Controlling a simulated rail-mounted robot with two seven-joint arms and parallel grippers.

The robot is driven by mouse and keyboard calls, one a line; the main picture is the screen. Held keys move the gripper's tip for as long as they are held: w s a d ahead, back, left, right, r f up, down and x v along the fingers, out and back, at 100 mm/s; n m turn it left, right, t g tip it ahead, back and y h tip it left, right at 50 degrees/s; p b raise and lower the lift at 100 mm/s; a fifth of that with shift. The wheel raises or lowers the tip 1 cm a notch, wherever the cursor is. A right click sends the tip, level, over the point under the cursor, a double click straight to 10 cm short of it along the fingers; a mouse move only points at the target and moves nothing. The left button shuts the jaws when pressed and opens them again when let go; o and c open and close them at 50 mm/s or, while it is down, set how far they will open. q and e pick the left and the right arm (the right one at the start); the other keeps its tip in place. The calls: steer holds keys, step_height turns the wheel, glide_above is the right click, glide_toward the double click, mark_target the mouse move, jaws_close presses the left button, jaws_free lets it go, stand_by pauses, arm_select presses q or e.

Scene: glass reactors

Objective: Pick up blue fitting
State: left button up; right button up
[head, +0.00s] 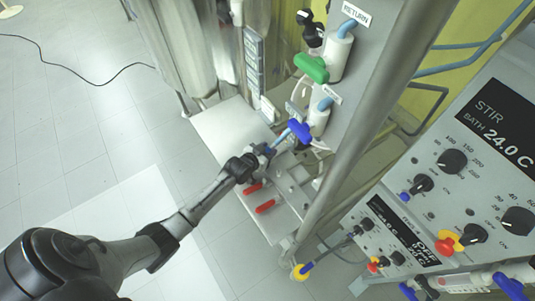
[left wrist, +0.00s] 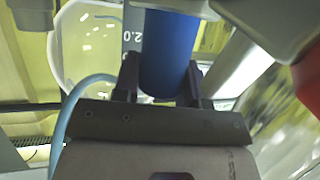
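The blue fitting (left wrist: 168,50) is a smooth blue cylinder in the left wrist view, and both fingers of my left gripper (left wrist: 160,82) press close against its sides with no clear gap. In the head view my left gripper (head: 268,152) is at the reactor stand, with a bit of blue at its fingers and a pale blue piece running up from it toward a blue valve handle (head: 299,130). The fitting's far end is cut off by the top of the wrist view. My right gripper is not in view.
A green valve handle (head: 311,67) and a white RETURN label sit above on the grey panel. Red handles (head: 265,206) lie below on the white base plate (head: 225,122). A metal post (head: 345,165) and a control panel (head: 450,190) stand to the right. Open floor lies left.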

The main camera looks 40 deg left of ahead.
arm_select(q)
steer(key=c, duration=0.5)
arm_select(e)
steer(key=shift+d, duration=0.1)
arm_select(q)
steer(key=shift+r, duration=0.1)
